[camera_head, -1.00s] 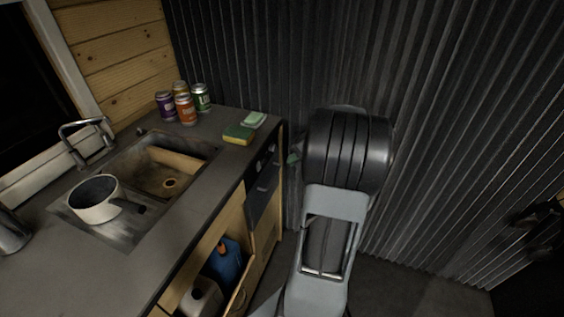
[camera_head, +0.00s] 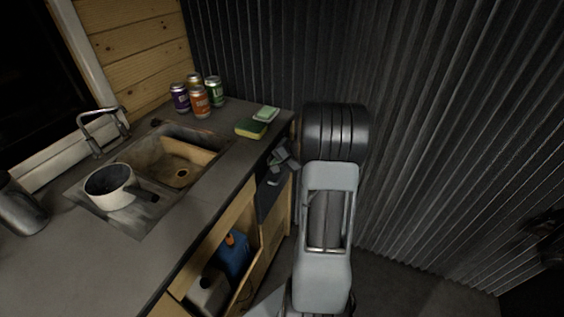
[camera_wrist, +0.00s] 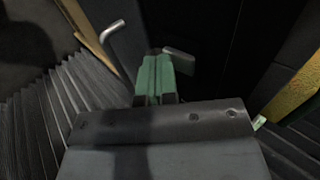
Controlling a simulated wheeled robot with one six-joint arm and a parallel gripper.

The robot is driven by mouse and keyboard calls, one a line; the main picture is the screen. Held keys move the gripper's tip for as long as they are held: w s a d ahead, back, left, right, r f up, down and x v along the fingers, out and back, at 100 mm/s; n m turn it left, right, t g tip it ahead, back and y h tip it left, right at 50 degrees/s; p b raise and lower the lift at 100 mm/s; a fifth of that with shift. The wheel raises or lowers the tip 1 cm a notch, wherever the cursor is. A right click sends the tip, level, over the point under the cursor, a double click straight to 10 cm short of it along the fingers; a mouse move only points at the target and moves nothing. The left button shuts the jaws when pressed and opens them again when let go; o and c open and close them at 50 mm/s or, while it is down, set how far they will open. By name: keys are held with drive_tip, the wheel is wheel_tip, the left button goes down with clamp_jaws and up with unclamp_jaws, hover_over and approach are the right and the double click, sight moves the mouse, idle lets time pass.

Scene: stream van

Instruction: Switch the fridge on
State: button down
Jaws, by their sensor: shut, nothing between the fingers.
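The dark front that I take for the fridge (camera_head: 264,192) is set in the cabinet under the far end of the counter. My gripper (camera_head: 283,158) is in front of its upper part, near the counter edge, and covers some of it. In the wrist view the green fingertips (camera_wrist: 156,77) are shut together with nothing between them. A small grey piece (camera_wrist: 180,61) is right by the fingertips; I cannot tell whether they touch it. A bent grey bar (camera_wrist: 112,31) stands out to the left. I cannot make out the switch's position.
The counter (camera_head: 85,255) holds a sink with a white pot (camera_head: 108,186), several cans (camera_head: 200,103) and a sponge (camera_head: 250,129). An open cabinet below holds a blue container (camera_head: 234,258). A corrugated wall (camera_head: 430,130) stands close to the right of my arm.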

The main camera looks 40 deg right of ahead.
idle(0.3)
drive_tip(key=shift+w+f+t+b, duration=0.15)
drive_tip(key=shift+f+t+b, duration=0.15)
drive_tip(key=shift+b, duration=0.8)
drive_tip(key=shift+r+p, duration=0.25)
drive_tip(key=shift+p, duration=0.1)
drive_tip(key=shift+r, duration=0.1)
drive_tip(key=shift+r+p, duration=0.4)
drive_tip(key=shift+r, duration=0.4)
drive_tip(key=s+d+f+v, duration=0.1)
drive_tip(key=v, duration=1.2)
drive_tip(key=shift+f, duration=0.25)
drive_tip(key=shift+s, duration=0.1)
